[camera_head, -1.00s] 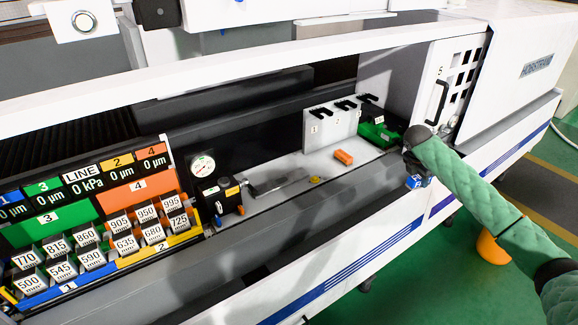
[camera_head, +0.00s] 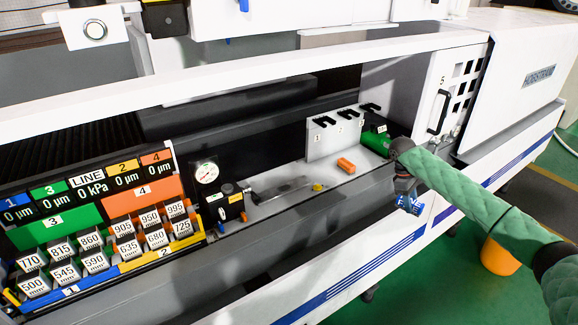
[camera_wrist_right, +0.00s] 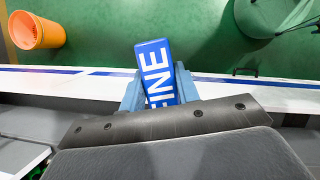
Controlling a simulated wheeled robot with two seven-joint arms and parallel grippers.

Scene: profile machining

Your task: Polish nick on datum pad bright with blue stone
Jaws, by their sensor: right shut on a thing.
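A blue stone with white lettering ending in "INE" (camera_wrist_right: 154,58) is clamped between the two fingers of my right gripper (camera_wrist_right: 158,88). In the head view the stone (camera_head: 408,204) hangs below my right gripper (camera_head: 405,190), in front of the machine's white front rail. The stone is clear of the bed. A grey metal plate (camera_head: 282,189) lies on the light ledge, left of a small yellow part (camera_head: 318,187). I cannot tell which surface is the datum pad, and no nick is visible at this size. My left gripper is out of view.
An orange block (camera_head: 345,165) lies on the ledge before a white slotted rack (camera_head: 334,136). A green holder (camera_head: 376,143) stands at the ledge's right end. A dial gauge (camera_head: 206,173) and numbered blocks stand left. An orange bin (camera_head: 497,255) is on the floor.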

